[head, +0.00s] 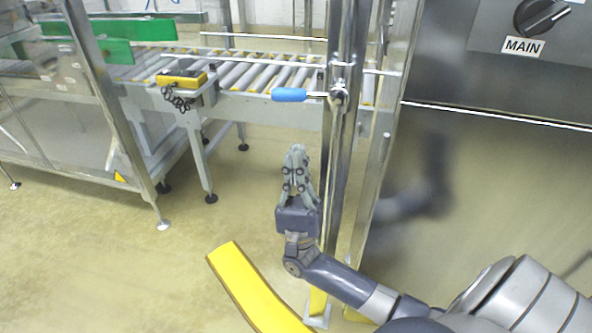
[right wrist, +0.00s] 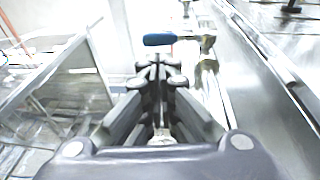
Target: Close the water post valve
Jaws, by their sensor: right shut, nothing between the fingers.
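The water post valve has a blue lever handle (head: 289,95) that points left, about level, from its metal body (head: 338,96) on the vertical steel post (head: 336,180). In the right wrist view the blue handle (right wrist: 160,39) shows just beyond the fingertips, with the valve body (right wrist: 207,43) to its right. My right gripper (head: 296,152) is shut and empty. It points up, below the handle and left of the post, apart from the handle in the head view. The right gripper also fills the lower middle of the right wrist view (right wrist: 158,68). My left gripper is not in view.
A roller conveyor (head: 262,72) runs behind the post, with a yellow box (head: 182,78) on its near side. A steel cabinet (head: 480,160) with a black MAIN knob (head: 541,16) stands on the right. A yellow curved rail (head: 252,291) lies low in front. Floor left of the gripper is clear.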

